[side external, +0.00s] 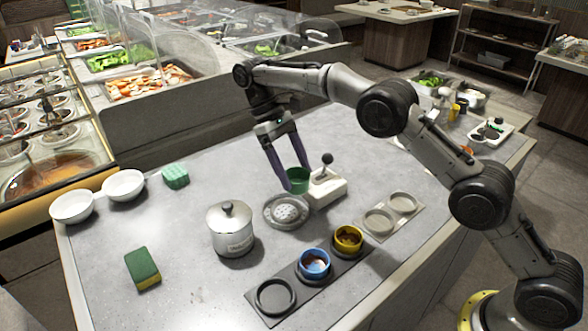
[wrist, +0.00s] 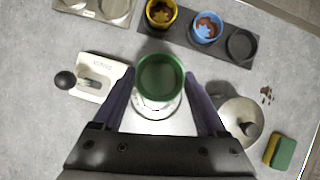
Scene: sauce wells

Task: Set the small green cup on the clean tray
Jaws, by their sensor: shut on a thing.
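My gripper (side external: 296,185) is shut on the small green cup (side external: 299,179), one purple finger on each side. The wrist view shows the green cup (wrist: 160,77) from above, upright, its inside plain green with nothing seen in it. The cup is held above the round perforated metal disc (side external: 286,213), beside the white lever device. A light grey tray (side external: 401,222) with two empty round wells lies to the right; I take it as the clean tray. Only part of this tray (wrist: 93,14) shows at the top left of the wrist view.
A dark tray (side external: 322,283) holds a blue cup (side external: 314,262) and a yellow cup (side external: 348,238), both with brown residue, and one empty well. A white device (side external: 326,190) with a black-knobbed lever and a lidded metal pot (side external: 231,230) flank the disc.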

